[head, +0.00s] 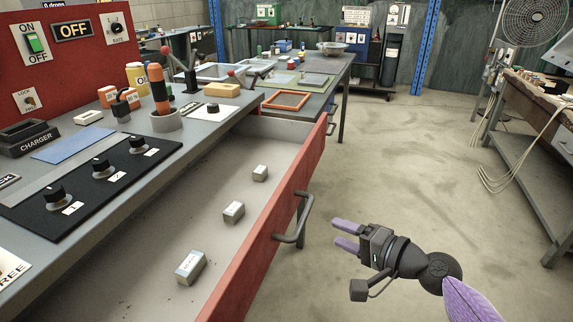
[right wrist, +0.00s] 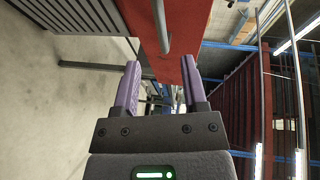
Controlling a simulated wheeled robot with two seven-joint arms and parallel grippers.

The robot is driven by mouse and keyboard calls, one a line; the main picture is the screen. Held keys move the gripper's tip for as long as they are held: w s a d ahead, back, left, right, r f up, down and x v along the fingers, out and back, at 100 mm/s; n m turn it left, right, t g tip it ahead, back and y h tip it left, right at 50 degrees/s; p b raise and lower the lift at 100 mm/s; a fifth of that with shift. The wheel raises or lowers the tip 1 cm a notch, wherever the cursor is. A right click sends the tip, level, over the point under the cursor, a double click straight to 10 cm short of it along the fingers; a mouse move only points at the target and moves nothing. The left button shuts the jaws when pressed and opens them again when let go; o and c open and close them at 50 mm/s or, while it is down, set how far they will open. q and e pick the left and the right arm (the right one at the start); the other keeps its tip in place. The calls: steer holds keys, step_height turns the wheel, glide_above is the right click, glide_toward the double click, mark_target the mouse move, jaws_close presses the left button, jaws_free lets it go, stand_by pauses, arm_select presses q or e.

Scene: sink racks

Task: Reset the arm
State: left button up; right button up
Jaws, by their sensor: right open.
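My right gripper (head: 345,234) is in the head view, to the right of an open drawer, over the bare floor. Its two purple fingers are apart with nothing between them, and they point left toward the drawer handle. The fingers also show in the right wrist view (right wrist: 158,90), with the grey handle bar (right wrist: 161,25) and red drawer front (right wrist: 185,35) beyond them. In the head view the handle (head: 299,222) is a little left of the fingertips, and the gripper appears apart from it. My left gripper is not in view.
The pulled-out drawer (head: 262,245) holds several small white blocks, one being nearest the front (head: 190,267). The workbench (head: 200,128) carries knobs, a charger (head: 28,138) and an orange-and-black tool (head: 158,88). A side table (head: 540,150) stands right. The middle floor is clear.

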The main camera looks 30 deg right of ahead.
steer(key=s+f+n+g+h+p, duration=0.1)
steer(key=s+f+n+g+h, duration=0.15)
steer(key=s+f+g, duration=0.8)
steer(key=s+f+n+t+h+p, duration=0.25)
steer(key=s+f, duration=0.25)
steer(key=f, duration=1.2)
steer(key=s+a+f+n+g, duration=0.2)
steer(key=s+a+n, duration=0.1)
steer(key=s, duration=0.5)
steer(key=s+a+f+n+g, duration=0.3)
steer(key=s+n, duration=0.1)
steer(key=s, duration=0.4)
steer(key=s+a+f+n+g+p, duration=0.1)
steer(key=s+a+f+n+g, duration=0.1)
steer(key=s, duration=0.6)
steer(key=shift+a+f+n+g+h, duration=0.3)
steer(key=shift+a+f+n, duration=0.15)
steer(key=shift+a+n, duration=0.65)
steer(key=shift+d, duration=0.2)
